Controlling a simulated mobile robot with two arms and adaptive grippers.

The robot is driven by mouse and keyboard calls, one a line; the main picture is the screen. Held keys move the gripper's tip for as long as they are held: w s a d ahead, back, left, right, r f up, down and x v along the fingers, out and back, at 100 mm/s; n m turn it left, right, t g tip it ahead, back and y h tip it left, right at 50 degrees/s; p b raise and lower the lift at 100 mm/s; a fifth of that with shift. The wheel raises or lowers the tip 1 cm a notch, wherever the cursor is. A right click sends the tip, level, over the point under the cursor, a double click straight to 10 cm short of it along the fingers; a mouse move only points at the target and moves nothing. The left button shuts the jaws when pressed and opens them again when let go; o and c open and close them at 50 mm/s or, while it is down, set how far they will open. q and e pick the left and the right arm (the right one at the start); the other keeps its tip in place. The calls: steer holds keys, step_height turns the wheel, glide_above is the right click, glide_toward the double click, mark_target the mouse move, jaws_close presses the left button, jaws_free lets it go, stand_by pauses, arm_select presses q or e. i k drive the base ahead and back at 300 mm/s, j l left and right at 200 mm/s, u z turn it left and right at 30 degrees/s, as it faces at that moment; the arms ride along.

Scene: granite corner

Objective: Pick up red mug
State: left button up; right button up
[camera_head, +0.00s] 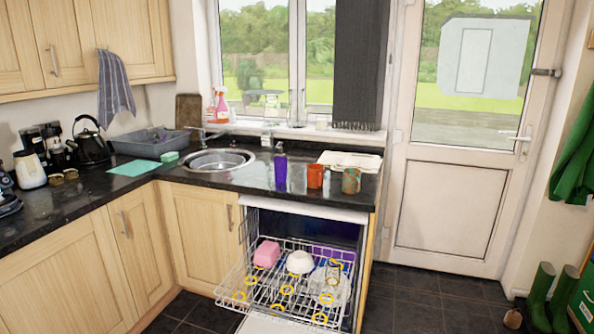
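A red-orange mug (315,176) stands upright on the black granite countertop, right of the round sink. A purple bottle (281,172) stands just to its left. A patterned green and brown mug (351,181) stands to its right, a small gap away. Neither of my grippers shows in the head view.
Below the mugs, an open dishwasher has its rack (262,294) pulled out, holding a pink container (267,253) and a white bowl (299,262). A sink (215,162) is to the left. Folded white cloth (349,161) lies behind the mugs. Floor is clear before the door (447,205).

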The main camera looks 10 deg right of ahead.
mark_target(314, 172)
steer(key=i+l, duration=0.2)
steer(key=l, duration=0.15)
steer(key=i+l+u, duration=0.1)
steer(key=l, duration=0.25)
steer(key=i+l, duration=0.2)
steer(key=l, duration=0.15)
steer(key=i+l, duration=0.2)
steer(key=l, duration=0.15)
steer(key=i+l+u, duration=0.1)
steer(key=l, duration=0.25)
steer(key=i+l, duration=0.2)
steer(key=l, duration=0.15)
